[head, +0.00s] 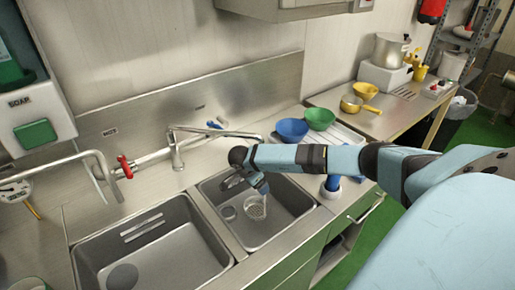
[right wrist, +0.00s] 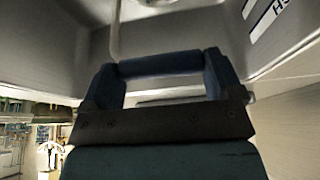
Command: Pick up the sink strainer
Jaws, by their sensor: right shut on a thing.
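The sink strainer (head: 255,207) is a small pale perforated cup in the right sink basin, under my right gripper. My right gripper (head: 264,189) reaches down into that basin and is shut on the strainer's upper part, which the fingers mostly hide. In the right wrist view the dark fingers of the right gripper (right wrist: 160,66) meet at the top, with a thin grey stem just beyond them. I cannot tell whether the strainer touches the basin floor. My left gripper is not in view.
The right basin (head: 225,222) has steel walls close around my gripper. A larger basin (head: 150,250) lies to its left. A tap (head: 178,150) stands behind. Blue (head: 292,130) and green (head: 319,118) bowls sit behind my right arm, and a blue-handled thing (head: 332,186) stands beside the basin.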

